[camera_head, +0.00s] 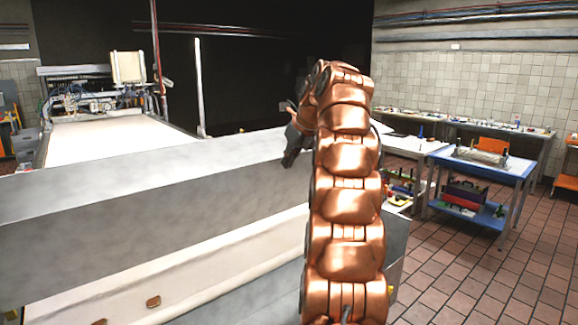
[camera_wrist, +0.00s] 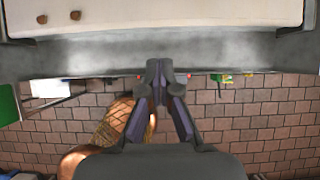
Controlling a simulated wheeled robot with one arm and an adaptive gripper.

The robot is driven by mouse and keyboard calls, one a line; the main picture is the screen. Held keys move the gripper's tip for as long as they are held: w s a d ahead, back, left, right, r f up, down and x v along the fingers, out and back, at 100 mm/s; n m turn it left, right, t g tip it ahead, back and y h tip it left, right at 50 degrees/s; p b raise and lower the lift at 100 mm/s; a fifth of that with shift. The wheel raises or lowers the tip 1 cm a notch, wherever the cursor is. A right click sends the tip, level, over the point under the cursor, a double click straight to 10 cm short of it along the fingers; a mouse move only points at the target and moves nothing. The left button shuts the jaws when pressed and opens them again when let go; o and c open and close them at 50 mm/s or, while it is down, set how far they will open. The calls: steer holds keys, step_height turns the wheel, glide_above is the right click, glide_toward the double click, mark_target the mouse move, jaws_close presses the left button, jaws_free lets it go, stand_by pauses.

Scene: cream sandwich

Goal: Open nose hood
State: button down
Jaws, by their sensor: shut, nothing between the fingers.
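A long grey metal cover (camera_head: 130,210), which looks like the nose hood, spans the white conveyor from the left edge to the middle of the head view. Whether it is shut or raised is hard to tell. In the wrist view a grey metal strip (camera_wrist: 100,55) runs across the top, beside the white belt. My gripper (camera_wrist: 165,68) is shut and empty, its tips overlapping the strip's lower edge in that view; contact cannot be told. In the head view my gripper (camera_head: 290,158) is dark, partly behind my copper arm, near the cover's right end.
The white belt (camera_wrist: 180,18) carries small brown pieces (camera_wrist: 75,15). A blue table (camera_head: 500,168) with a lower shelf stands at the right. Benches (camera_head: 470,127) line the tiled wall. The brown tiled floor (camera_head: 470,265) is open at the front right.

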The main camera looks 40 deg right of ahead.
steer(key=shift+r, duration=0.85)
steer(key=c, duration=1.8)
jaws_free()
steer(key=shift+c, duration=0.2)
